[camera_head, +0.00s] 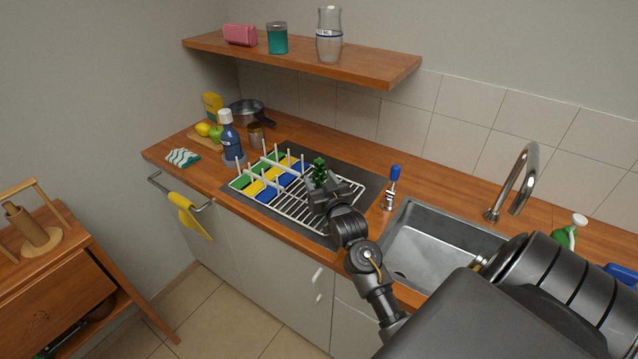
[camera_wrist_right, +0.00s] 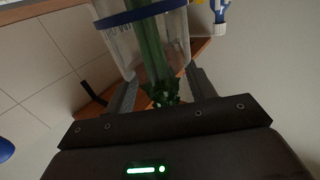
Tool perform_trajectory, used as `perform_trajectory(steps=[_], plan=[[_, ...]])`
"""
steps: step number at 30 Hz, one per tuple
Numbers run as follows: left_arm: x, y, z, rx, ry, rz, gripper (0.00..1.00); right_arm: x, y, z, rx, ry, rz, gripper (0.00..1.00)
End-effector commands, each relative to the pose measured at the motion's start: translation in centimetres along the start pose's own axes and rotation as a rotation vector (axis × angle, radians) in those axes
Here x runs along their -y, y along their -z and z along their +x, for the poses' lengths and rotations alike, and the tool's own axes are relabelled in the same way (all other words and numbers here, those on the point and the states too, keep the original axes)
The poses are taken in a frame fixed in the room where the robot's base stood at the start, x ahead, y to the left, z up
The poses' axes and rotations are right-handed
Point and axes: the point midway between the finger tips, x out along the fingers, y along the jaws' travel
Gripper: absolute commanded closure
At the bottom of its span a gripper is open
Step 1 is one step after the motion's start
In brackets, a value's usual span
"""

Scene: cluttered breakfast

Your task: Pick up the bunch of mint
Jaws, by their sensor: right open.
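The bunch of mint (camera_head: 319,170) shows in the head view as a small green tuft above the drying rack (camera_head: 294,212). My right gripper (camera_head: 332,190) is right at it, partly covering it from this side. In the right wrist view the picture is upside down. There the mint's dark leaves (camera_wrist_right: 160,92) lie between the two open fingers (camera_wrist_right: 162,90). Its green stems run into a clear glass (camera_wrist_right: 175,45) with a blue band. I cannot tell whether the fingers touch the mint. My left gripper is not in view.
A blue-topped dispenser (camera_head: 393,182) and the sink (camera_head: 440,245) are to the right. A shelf (camera_head: 300,62) with a glass bottle (camera_head: 328,42) hangs above.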

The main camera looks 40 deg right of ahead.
Motion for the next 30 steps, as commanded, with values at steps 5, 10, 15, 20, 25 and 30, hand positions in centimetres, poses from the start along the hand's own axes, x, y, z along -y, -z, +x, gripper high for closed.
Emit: perform_trajectory(steps=[5,10,15,20,25,30], plan=[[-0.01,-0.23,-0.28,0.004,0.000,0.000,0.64,-0.04,-0.06,1.01,0.001,0.000,-0.001,0.45],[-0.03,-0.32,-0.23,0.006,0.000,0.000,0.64,-0.04,-0.11,0.99,0.001,0.000,-0.001,0.45],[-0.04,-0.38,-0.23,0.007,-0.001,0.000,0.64,-0.04,-0.10,0.97,0.001,-0.001,-0.001,0.66],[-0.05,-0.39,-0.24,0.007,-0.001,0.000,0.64,-0.03,-0.10,0.96,0.001,-0.001,0.000,0.87],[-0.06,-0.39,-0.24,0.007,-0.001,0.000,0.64,-0.03,-0.08,0.96,0.001,-0.001,0.000,0.93],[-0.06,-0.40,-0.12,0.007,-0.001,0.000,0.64,-0.03,0.49,0.99,-0.003,0.000,-0.001,0.93]])
